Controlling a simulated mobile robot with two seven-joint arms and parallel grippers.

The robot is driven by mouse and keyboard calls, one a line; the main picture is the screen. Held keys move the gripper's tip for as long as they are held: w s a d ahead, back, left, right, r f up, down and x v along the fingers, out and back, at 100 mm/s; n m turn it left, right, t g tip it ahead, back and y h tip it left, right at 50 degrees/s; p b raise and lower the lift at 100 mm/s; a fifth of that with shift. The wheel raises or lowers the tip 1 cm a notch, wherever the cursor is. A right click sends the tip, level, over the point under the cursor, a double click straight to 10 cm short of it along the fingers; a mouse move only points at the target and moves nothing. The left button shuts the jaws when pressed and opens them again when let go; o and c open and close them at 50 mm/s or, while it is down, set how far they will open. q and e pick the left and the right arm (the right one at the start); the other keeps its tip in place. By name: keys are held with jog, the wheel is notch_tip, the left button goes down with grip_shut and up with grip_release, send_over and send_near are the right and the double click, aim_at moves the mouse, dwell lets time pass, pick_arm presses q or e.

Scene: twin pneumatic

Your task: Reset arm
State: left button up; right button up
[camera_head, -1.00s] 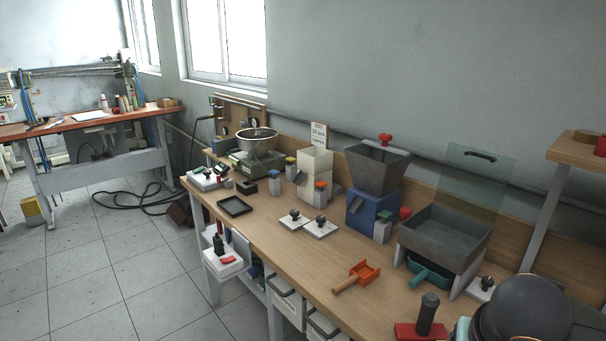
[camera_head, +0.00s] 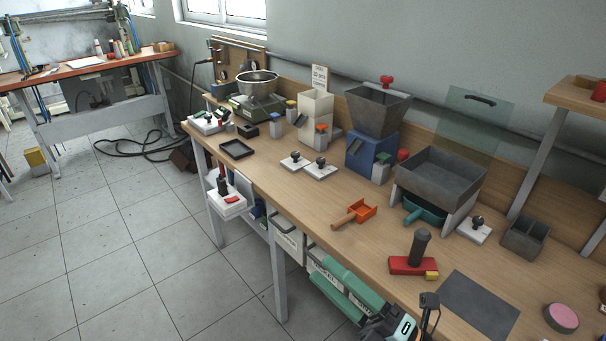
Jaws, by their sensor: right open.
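My left gripper is not in view. The wooden workbench (camera_head: 291,207) runs from the upper left to the lower right. A red-based block with a dark upright handle (camera_head: 413,263) stands on the bench just above my right gripper, apart from it.
An orange scoop (camera_head: 360,211), a grey hopper tray (camera_head: 441,178) and a blue hopper machine (camera_head: 365,153) stand along the bench. A dark mat (camera_head: 478,303), a pink disc (camera_head: 562,317) and a grey divided box (camera_head: 526,236) lie right. Floor at left is mostly clear.

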jog(key=d+f+m+t+h, duration=0.1)
jog(key=d+f+m+h, duration=0.45)
jog(key=f+m, duration=0.4)
jog(key=d+f+m+t+h, duration=0.1)
jog(key=d+f+m+h, duration=0.3)
jog(key=f+m+h, duration=0.45)
jog(key=s+d+f+m+g, duration=0.1)
jog(key=s+f+m+g, duration=0.2)
jog(key=f, duration=0.4)
jog(key=s+d+f+m+g+h, duration=0.1)
jog(key=s+d+f+m+g, duration=0.1)
jog(key=s+f+m, duration=0.4)
jog(key=shift+s+f+g+h, duration=0.3)
jog(key=shift+s+f+g, duration=0.15)
jog(key=shift+f, duration=0.4)
